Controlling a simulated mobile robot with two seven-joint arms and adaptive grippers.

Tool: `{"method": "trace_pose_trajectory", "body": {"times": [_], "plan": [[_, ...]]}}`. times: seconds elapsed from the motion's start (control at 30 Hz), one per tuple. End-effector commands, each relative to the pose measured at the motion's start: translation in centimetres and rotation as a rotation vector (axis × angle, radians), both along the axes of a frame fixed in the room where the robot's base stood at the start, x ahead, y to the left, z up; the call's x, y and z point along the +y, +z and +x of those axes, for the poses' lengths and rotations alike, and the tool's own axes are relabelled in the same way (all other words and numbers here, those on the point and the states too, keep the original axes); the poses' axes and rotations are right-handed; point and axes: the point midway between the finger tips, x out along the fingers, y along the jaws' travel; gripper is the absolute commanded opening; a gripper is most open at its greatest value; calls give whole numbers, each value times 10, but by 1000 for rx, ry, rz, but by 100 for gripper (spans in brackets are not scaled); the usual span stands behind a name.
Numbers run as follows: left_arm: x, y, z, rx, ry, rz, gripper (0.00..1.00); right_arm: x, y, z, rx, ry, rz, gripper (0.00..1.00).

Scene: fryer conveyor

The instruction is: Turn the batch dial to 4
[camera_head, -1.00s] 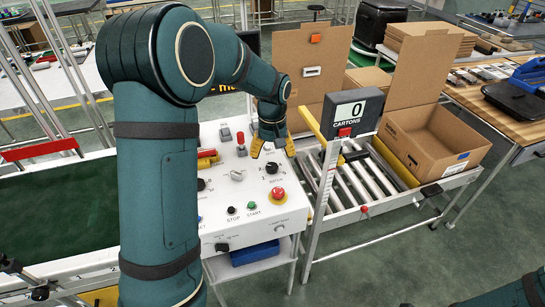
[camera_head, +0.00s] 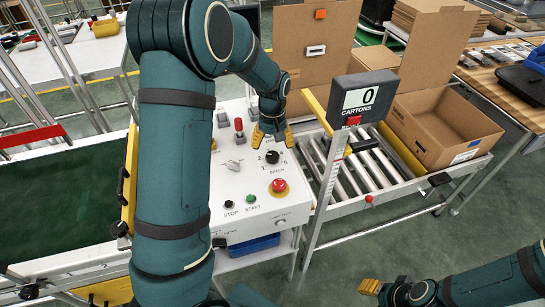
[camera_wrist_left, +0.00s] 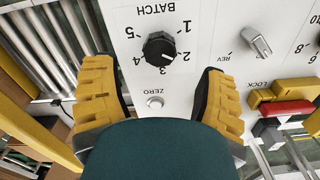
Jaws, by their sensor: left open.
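The batch dial (camera_head: 272,157) is a round black knob on the white control panel (camera_head: 238,185).
A red stop button (camera_head: 279,187), a green start button (camera_head: 250,199) and a black stop button (camera_head: 229,204) sit in front of the dial. The ZERO button (camera_wrist_left: 155,102) is close to it. A cartons display (camera_head: 361,98) reading 0 stands right, beside the roller conveyor (camera_head: 367,171).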

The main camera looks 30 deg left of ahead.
Motion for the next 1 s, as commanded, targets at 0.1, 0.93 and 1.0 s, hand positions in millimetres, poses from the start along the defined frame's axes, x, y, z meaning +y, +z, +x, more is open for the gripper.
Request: {"method": "trace_pose_trajectory", "body": {"times": [0.1,0.93,1.0], "plan": [[0,-24,-1,3,0,1,72,0,-7,1,-3,0,0,47],[0,-54,0,-1,1,1,7,0,-13,3,-7,-2,-1,47],[0,-54,0,-1,1,1,1,0,-13,3,-7,-2,-1,47]]}}
